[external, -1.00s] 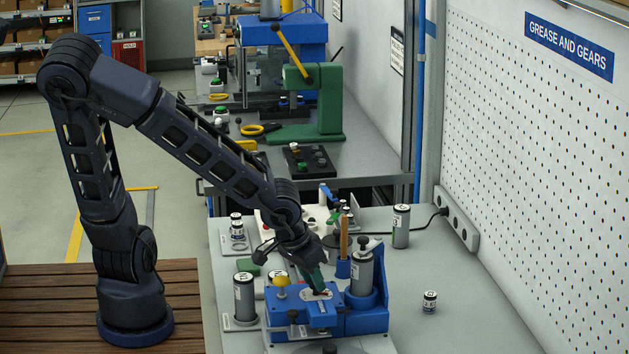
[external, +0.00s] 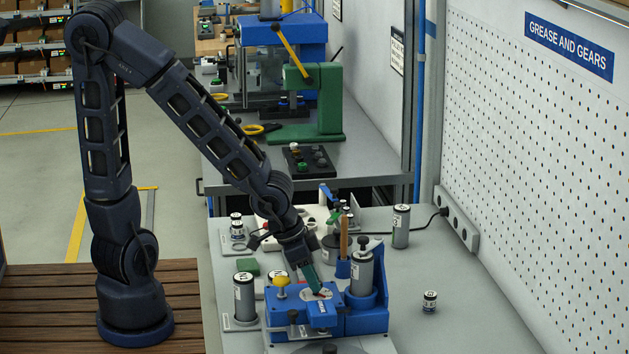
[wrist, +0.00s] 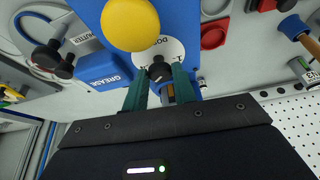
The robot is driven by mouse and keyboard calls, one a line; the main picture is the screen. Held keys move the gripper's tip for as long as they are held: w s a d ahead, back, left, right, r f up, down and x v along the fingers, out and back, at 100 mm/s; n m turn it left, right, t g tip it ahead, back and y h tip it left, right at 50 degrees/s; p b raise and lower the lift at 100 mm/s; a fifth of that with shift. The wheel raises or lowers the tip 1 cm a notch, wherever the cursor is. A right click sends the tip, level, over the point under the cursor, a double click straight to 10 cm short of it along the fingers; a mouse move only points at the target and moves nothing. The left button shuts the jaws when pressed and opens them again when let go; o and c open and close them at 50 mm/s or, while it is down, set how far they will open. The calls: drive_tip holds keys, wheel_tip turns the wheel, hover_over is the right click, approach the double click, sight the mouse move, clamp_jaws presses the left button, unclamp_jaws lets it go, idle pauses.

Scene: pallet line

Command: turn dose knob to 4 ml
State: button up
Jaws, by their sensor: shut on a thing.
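The blue grease dispenser (external: 352,322) stands on the grey bench, with a white dose dial (external: 314,295) on its top face. In the wrist view the dial (wrist: 170,47) carries the printed word DOSE, and the dark dose knob (wrist: 159,70) sits in front of it. My gripper (external: 318,289) reaches down to the dial. In the wrist view its green fingers (wrist: 160,84) are shut on the knob, one on each side. The fingers and knob cover part of the scale, so I cannot read the setting.
A yellow knob (wrist: 130,24) stands close beside the dial. A labelled canister (external: 244,296) stands at left. The bench at right is mostly clear.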

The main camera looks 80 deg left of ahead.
drive_tip(key=shift+w+a+r+m+h, duration=0.1)
drive_tip(key=shift+m+h, duration=0.5)
drive_tip(key=shift+m, duration=1.1)
drive_tip(key=o, duration=1)
drive_tip(key=shift+r, duration=0.1)
drive_tip(key=v, duration=1)
drive_tip(key=shift+r, duration=0.3)
drive_tip(key=shift+a, duration=0.1)
drive_tip(key=s+a+r+n, duration=0.2)
drive_tip(key=s+a+r, duration=0.2)
drive_tip(key=s+a, duration=0.2)
drive_tip(key=s+a+r+n+y, duration=0.1)
drive_tip(key=s+a+r+n, duration=0.1)
drive_tip(key=s+a+r, duration=0.2)
drive_tip(key=s+a, duration=0.3)
drive_tip(key=shift+s+a+y, duration=0.2)
drive_tip(key=shift+s+y, duration=0.1)
